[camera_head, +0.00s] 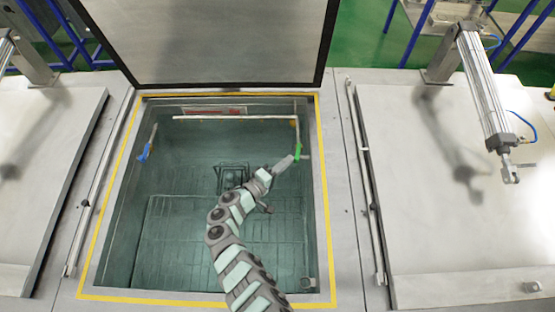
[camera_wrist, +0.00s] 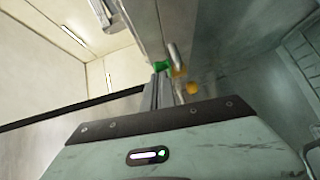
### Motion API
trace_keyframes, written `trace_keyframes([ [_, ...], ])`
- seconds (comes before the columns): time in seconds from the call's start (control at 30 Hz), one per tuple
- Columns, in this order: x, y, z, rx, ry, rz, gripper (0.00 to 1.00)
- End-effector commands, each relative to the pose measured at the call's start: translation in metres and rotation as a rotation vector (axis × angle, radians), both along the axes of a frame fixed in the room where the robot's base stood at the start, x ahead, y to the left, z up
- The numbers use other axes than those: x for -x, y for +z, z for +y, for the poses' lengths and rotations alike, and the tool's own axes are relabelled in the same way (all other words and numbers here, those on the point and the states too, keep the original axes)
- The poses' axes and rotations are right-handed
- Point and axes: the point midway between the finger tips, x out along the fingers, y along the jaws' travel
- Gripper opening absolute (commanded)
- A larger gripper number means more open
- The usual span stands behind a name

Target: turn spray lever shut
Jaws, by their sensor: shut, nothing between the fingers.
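A green lever (camera_head: 297,151) sits on a pipe at the right wall of the open tank. My gripper (camera_head: 290,159) is at the green lever, shut and with nothing between its fingers. In the wrist view the green lever (camera_wrist: 161,66) shows just past my gripper's fingertips (camera_wrist: 164,78), with an orange part (camera_wrist: 180,72) and a pale pipe beside it. I cannot tell whether the fingers touch the lever. A blue lever (camera_head: 144,152) hangs at the tank's left wall. No label shows which lever is the spray one.
The tank (camera_head: 322,200) has a yellow-edged rim, with its lid (camera_head: 210,40) raised behind. A white horizontal bar (camera_head: 235,117) crosses its back. A pneumatic cylinder (camera_head: 484,90) stands at the right above a closed lid (camera_head: 450,220). The tank's lower left is clear.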

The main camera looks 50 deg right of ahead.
Motion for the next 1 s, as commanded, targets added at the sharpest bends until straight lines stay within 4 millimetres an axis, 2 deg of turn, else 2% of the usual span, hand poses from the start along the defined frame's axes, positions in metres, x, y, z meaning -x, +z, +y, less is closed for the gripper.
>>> trace_keyframes([
  [0.2, 0.010, 0.001, -0.004, 0.005, 0.074, 0.004, 0.00],
  [0.5, 0.014, 0.002, -0.004, 0.002, 0.163, 0.000, 0.00],
  [1.0, 0.015, 0.001, -0.004, 0.002, 0.172, 0.002, 0.00],
])
